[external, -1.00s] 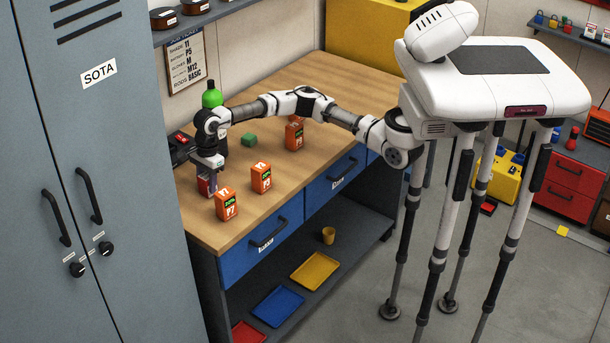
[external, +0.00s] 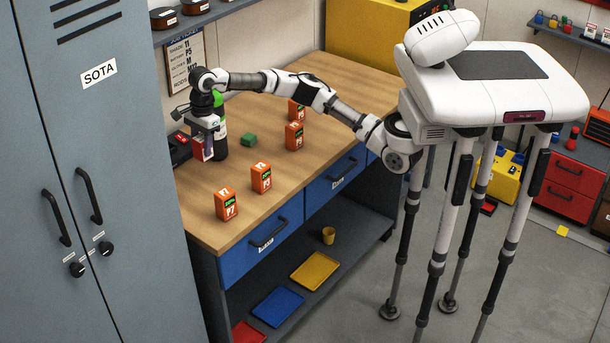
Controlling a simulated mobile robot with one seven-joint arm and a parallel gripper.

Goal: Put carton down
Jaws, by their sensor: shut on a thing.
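My gripper (external: 203,146) is shut on a red and white carton (external: 208,148) at the left end of the wooden bench. The carton appears held above the bench top (external: 238,170), upright or nearly so, and is partly hidden by the fingers.
Orange cartons stand at the bench front (external: 226,204) and (external: 261,177), with others farther right (external: 294,136) and behind. A green block (external: 249,140) lies mid-bench. A dark device (external: 180,148) is left of the gripper.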

